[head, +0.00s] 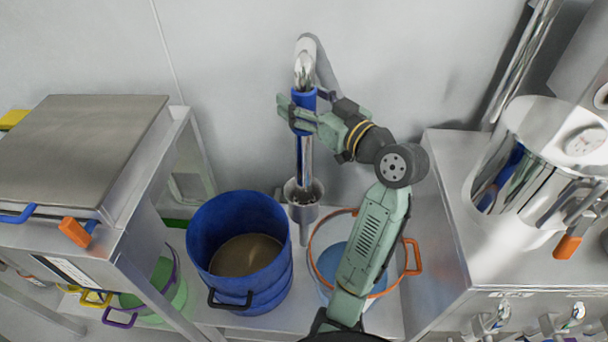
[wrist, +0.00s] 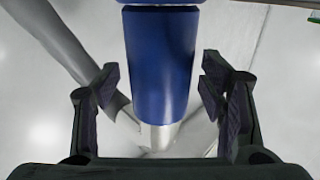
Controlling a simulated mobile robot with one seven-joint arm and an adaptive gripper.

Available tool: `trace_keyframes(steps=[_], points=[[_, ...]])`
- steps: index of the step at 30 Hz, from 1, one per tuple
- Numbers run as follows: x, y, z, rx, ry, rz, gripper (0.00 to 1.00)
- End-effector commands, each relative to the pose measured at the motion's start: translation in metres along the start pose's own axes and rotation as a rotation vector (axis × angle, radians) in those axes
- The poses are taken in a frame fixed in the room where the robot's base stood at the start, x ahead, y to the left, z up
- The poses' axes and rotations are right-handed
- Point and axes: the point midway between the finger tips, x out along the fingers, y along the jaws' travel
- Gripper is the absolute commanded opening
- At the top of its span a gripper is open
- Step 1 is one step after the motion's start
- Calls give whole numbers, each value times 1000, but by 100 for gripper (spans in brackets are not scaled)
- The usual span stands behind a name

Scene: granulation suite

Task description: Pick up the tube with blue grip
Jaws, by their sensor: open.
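The tube (head: 304,157) is a shiny metal pipe with a curved top, standing upright near the back wall. Its blue grip (head: 303,99) is at the height of my gripper (head: 296,114). The tube's lower end sits in a metal cup-shaped holder (head: 304,196). In the wrist view the blue grip (wrist: 160,65) is between the two fingers of my gripper (wrist: 160,100), with a gap on each side. My gripper is open around the grip and does not appear to touch it.
A blue bucket (head: 205,232) with brown contents stands left of the holder. A clear bucket with an orange rim (head: 412,257) stands right, partly behind my arm. A steel cabinet (head: 80,150) is at left. A steel vessel (head: 545,150) stands on a counter at right.

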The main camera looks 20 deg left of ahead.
Motion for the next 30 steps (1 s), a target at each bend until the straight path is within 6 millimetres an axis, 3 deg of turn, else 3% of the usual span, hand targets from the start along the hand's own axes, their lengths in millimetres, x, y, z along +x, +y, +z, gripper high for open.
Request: trace_keyframes(steps=[2,30], points=[[0,0,0,0,0,0,64],[0,0,0,0,0,-1,1]])
